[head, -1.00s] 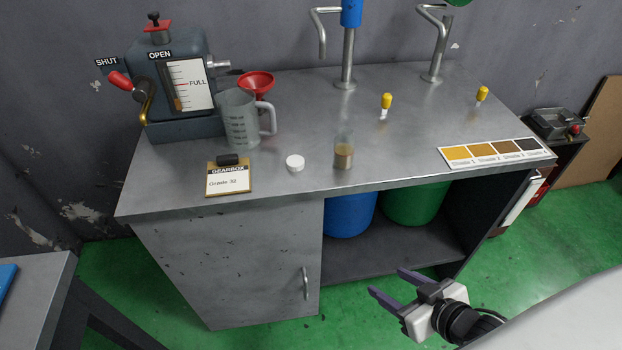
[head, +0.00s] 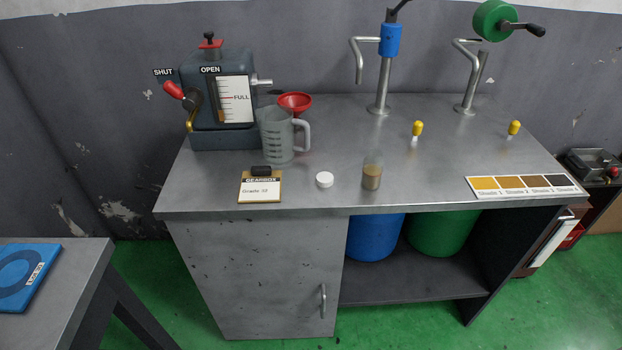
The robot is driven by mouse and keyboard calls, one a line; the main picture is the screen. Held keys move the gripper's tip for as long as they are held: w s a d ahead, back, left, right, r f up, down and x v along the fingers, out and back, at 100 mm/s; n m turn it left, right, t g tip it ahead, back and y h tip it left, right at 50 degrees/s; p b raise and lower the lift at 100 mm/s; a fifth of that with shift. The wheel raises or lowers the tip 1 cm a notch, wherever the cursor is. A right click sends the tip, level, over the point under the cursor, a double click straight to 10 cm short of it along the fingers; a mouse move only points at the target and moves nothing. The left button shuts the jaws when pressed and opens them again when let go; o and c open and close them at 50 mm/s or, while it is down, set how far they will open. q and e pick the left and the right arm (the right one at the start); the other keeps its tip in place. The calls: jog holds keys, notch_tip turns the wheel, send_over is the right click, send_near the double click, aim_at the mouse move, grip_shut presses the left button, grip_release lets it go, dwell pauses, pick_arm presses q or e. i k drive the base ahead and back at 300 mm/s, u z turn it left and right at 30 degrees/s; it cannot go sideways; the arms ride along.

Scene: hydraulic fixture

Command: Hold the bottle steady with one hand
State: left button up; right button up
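A small clear bottle (head: 372,176) with brown liquid in its lower part stands upright on the metal bench (head: 330,125), near the front edge. Its top looks open. A white cap (head: 324,180) lies on the bench just left of it. Nothing is touching the bottle. Neither of my grippers shows in the head view now.
Left of the bottle are a clipboard labelled Gearbox (head: 260,188), a measuring jug (head: 283,137), a red funnel (head: 295,103) and a gearbox unit (head: 221,110). A shade card (head: 525,186) lies right. Blue (head: 390,60) and green (head: 494,20) pumps stand behind. Bench around the bottle is clear.

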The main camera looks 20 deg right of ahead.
aim_at(373, 163)
jog(key=u, duration=2.8)
jog(key=k, duration=1.4)
jog(key=z, duration=1.7)
